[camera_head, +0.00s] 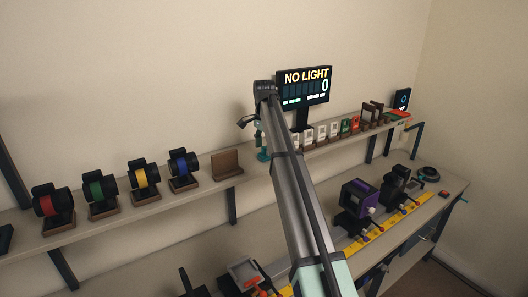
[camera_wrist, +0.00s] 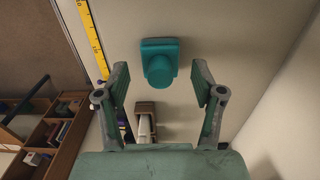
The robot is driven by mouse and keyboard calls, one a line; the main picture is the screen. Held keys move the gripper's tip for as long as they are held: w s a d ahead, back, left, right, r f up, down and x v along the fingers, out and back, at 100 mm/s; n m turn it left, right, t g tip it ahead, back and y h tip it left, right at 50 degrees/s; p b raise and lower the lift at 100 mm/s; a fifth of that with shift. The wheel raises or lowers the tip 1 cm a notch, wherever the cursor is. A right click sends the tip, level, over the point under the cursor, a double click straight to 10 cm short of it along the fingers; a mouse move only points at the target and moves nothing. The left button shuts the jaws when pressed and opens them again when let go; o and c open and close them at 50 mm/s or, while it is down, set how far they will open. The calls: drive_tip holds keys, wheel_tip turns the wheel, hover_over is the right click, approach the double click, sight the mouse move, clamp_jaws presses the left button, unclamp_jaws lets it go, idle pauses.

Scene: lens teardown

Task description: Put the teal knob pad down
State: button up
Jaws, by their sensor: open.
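The teal knob pad (camera_wrist: 160,62), a square base with a round knob, sits against a pale surface in the wrist view. My gripper (camera_wrist: 160,70) is open, with one finger on each side of the pad and clear gaps to both. In the head view, a teal shape (camera_head: 263,154) at the shelf beside my arm looks like the same pad. My arm partly covers that spot, so contact with the shelf is hard to judge.
The shelf (camera_head: 150,214) bears several coloured-ring lens stands on the left, a brown stand (camera_head: 227,164), and several small cards on the right. A display (camera_head: 304,86) reads "NO LIGHT". A purple device (camera_head: 357,203) stands on the bench below, by a yellow ruler (camera_head: 407,217).

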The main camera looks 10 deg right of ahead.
sight(265, 147)
wheel_tip(265, 147, up, 11)
drive_tip(key=shift+f+b, duration=0.2)
drive_tip(key=shift+b, duration=0.2)
drive_tip(key=shift+d, duration=0.1)
